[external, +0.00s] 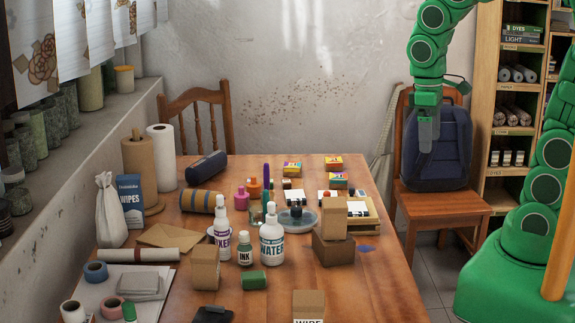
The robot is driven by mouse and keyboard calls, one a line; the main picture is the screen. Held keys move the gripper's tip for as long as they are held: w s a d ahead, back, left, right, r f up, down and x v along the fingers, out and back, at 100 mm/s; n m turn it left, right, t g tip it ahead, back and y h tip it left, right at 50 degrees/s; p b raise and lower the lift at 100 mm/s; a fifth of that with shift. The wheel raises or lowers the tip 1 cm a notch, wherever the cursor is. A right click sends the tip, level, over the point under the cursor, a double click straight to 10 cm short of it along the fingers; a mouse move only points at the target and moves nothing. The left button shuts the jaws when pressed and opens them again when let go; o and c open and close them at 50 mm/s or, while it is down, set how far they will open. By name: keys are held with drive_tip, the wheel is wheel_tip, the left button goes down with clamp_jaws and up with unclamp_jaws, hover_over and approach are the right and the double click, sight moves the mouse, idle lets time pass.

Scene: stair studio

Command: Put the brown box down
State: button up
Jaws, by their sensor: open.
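My gripper (428,145) hangs at the right, pointing down, in front of the blue backpack in the picture and clear of the table. It is open, and I see nothing between its fingers. Several brown boxes are on the table. An upright brown box (334,218) stands on top of a wider, darker brown box (333,250) right of the bottles. Another brown box (205,268) stands near the front left, and one (309,303) is at the bottom edge, partly cut off. I cannot tell which one the task names.
The wooden table (385,287) is crowded with bottles, paint pots and rolls; its right front part is clear. A white water bottle (272,241) stands left of the stacked boxes. A chair holding a blue backpack (437,150) and a shelf (507,160) stand at the right.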

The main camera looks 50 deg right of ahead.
drive_tip(key=s+d+r+m, duration=0.1)
drive_tip(key=s+d+m, duration=0.2)
drive_tip(key=s, duration=0.9)
drive_tip(key=shift+d+m+g, duration=0.3)
drive_tip(key=shift+d, duration=0.35)
drive_tip(key=shift+o, duration=0.4)
drive_tip(key=w+d+r+n, duration=0.1)
drive_tip(key=w+d+n, duration=0.15)
drive_tip(key=w, duration=1.15)
drive_tip(key=w+d+r+n+t, duration=0.1)
drive_tip(key=w+d+n, duration=0.15)
drive_tip(key=w, duration=1.15)
drive_tip(key=w+d+n, duration=0.2)
drive_tip(key=w+d, duration=0.2)
drive_tip(key=w, duration=1)
drive_tip(key=w+d+f+n, duration=0.1)
drive_tip(key=w+d+f, duration=0.2)
drive_tip(key=w, duration=0.3)
drive_tip(key=w+d+f+n, duration=0.1)
drive_tip(key=w+d+f, duration=0.25)
drive_tip(key=w, duration=0.25)
wheel_tip(320, 180, down, 9)
drive_tip(key=shift+d+f+t, duration=0.15)
drive_tip(key=shift+f+t, duration=0.05)
drive_tip(key=shift+t, duration=0.2)
drive_tip(key=shift+r, duration=0.1)
